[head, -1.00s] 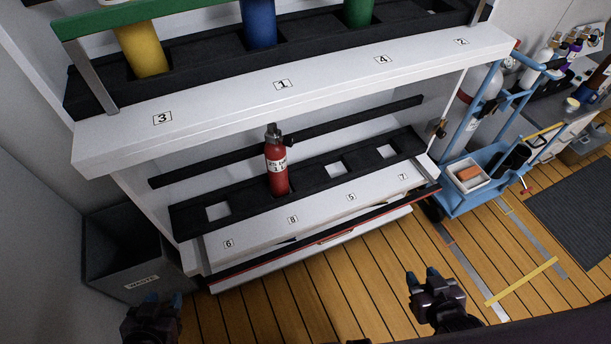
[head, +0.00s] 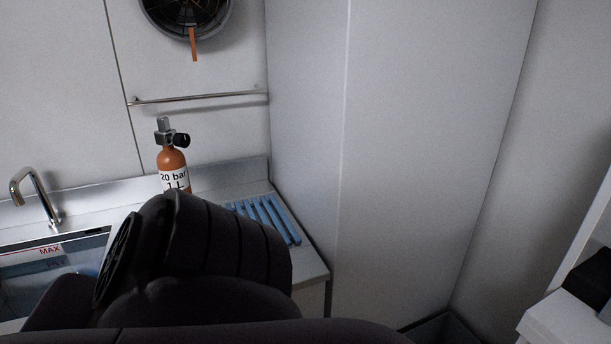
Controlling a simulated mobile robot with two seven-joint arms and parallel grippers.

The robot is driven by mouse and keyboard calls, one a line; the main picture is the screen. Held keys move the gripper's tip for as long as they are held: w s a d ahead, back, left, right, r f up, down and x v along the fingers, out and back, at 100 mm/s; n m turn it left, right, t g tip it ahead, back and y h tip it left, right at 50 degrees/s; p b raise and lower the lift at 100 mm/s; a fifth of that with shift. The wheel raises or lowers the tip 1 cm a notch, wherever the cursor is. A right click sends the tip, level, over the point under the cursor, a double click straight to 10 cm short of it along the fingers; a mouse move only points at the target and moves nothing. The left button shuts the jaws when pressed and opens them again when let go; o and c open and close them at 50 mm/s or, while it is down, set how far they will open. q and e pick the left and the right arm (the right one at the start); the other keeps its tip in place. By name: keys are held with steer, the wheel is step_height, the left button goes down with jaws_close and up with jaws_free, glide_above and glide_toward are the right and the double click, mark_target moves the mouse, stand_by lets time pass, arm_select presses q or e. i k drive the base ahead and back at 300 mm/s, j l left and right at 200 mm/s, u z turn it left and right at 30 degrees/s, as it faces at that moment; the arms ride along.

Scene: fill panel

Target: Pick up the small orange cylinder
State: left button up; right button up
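A small orange cylinder (head: 173,166) stands upright on the metal counter, with a black and grey valve on top and a white label reading "20 bar 1 L". Its lower part is hidden behind my own dark arm or body part in the foreground. Neither of my grippers shows in the head view now.
A sink with a curved tap (head: 36,196) is at the left of the counter (head: 232,178). A blue slatted rack (head: 268,218) lies right of the cylinder. A metal rail (head: 200,97) and a round black fan (head: 187,12) are on the wall above. A tall grey panel (head: 400,140) bounds the counter's right.

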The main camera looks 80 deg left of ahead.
mark_target(171, 163)
steer(key=u, duration=3.2)
